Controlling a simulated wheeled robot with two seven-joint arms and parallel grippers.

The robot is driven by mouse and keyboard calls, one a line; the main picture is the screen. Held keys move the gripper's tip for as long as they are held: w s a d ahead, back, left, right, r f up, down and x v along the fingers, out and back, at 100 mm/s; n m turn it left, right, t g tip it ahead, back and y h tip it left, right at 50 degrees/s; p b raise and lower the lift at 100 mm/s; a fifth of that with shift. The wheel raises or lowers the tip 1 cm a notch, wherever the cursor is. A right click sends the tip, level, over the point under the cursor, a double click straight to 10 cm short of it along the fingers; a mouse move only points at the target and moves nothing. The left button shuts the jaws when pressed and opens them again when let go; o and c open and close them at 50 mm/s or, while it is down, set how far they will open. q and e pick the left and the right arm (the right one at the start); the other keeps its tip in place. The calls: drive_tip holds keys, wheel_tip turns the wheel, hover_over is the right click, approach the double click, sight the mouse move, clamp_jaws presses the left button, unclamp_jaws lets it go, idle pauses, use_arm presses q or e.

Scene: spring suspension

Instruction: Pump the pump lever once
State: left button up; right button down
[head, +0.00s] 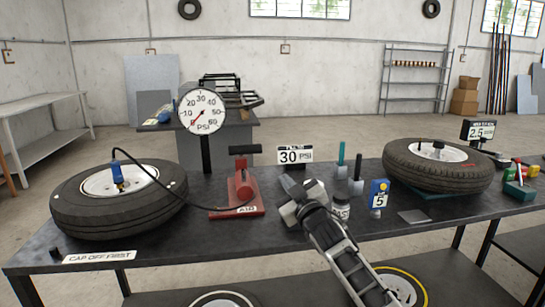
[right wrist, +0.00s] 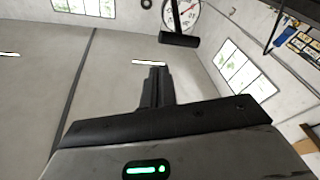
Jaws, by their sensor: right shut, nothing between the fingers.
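The red pump (head: 242,190) stands on the dark workbench, left of centre in the head view. Its black T-shaped lever handle (head: 245,150) is at the top, above the red body. A hose runs from the pump to the left tyre (head: 75,207) and its blue valve chuck (head: 117,174). My right gripper (head: 291,186) is shut and empty, just right of the pump and apart from it. In the right wrist view its closed fingers (right wrist: 155,88) point toward the black handle (right wrist: 178,39), with a gap between. My left gripper is not in view.
A pressure gauge (head: 203,112) stands behind the pump. A "30 PSI" sign (head: 294,155), bottle (head: 341,207) and blue-yellow box (head: 378,195) are near my right arm. Another tyre (head: 438,166) lies at the right. A "CAP OFF FIRST" label (head: 99,257) lies at the front left.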

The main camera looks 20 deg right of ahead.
drive_tip(key=s+a+f+m+g, duration=0.1)
drive_tip(key=s+a+f+g, duration=0.1)
drive_tip(key=s+f, duration=0.35)
drive_tip(key=s+a+f+g, duration=0.2)
drive_tip(key=f, duration=0.6)
drive_tip(key=s+a+f+m+g, duration=0.1)
drive_tip(key=s+a+f+g, duration=0.2)
drive_tip(key=f, duration=0.4)
drive_tip(key=s+a+f+g+y, duration=0.1)
drive_tip(key=s+a+f, duration=0.2)
drive_tip(key=s, duration=0.6)
drive_tip(key=s+a+f+g+y, duration=0.1)
drive_tip(key=s+a+f, duration=0.2)
drive_tip(key=s, duration=0.5)
drive_tip(key=s+a+f+g+y, duration=0.1)
drive_tip(key=s+a+f, duration=0.2)
drive_tip(key=s, duration=0.6)
drive_tip(key=shift+s+a+f+m, duration=0.3)
drive_tip(key=shift+a+f+m, duration=0.05)
drive_tip(key=shift+f+m, duration=0.05)
